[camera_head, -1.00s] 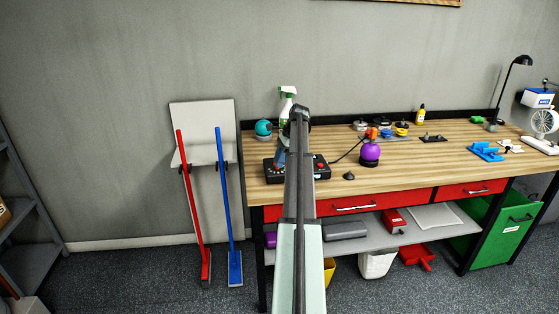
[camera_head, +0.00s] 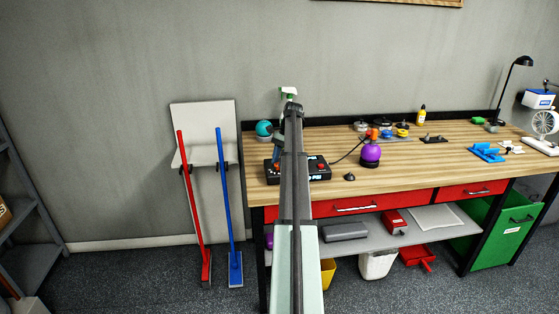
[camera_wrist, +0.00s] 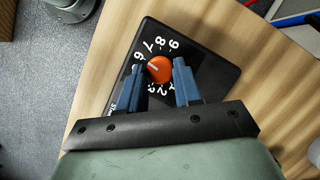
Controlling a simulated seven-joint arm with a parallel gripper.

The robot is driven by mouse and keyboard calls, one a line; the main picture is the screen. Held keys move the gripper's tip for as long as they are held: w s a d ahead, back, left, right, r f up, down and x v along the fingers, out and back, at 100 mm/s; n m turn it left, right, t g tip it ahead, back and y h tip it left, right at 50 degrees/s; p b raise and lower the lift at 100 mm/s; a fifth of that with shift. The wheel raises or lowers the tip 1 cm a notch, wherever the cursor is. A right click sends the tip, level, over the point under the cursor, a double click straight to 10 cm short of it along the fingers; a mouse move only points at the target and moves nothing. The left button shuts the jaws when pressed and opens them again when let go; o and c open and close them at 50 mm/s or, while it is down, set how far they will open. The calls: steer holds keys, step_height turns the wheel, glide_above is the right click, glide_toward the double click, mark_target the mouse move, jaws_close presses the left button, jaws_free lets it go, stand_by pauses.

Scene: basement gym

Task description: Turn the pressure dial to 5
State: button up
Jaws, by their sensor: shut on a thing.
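The pressure dial is an orange knob (camera_wrist: 159,69) on a black control box (camera_wrist: 205,72) with white numbers around it. In the wrist view 6, 7, 8 and 9 can be read. The lower numbers are partly covered by my fingers. A short white mark on the knob points to the upper left, roughly toward 6 and 7; the exact reading is unclear. My gripper (camera_wrist: 159,67) has its two blue fingers on either side of the knob, shut on it. In the head view my arm hides the knob and part of the box (camera_head: 319,174).
The box stands near the left end of the wooden workbench (camera_head: 400,172). A purple ball-shaped thing (camera_head: 370,154) and a small black piece (camera_head: 349,177) are to its right. A teal round object (camera_head: 264,128) and a spray bottle (camera_head: 289,92) stand behind it.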

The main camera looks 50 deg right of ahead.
stand_by(0.3)
steer(key=o, duration=1)
steer(key=shift+o, duration=0.2)
steer(key=shift+d+r, duration=0.35)
steer(key=shift+r, duration=0.3)
steer(key=d, duration=0.4)
steer(key=s+d, duration=0.1)
steer(key=d, duration=0.6)
steer(key=shift+s+d+f, duration=0.15)
steer(key=shift+s+d, duration=0.15)
steer(key=shift+d, duration=0.05)
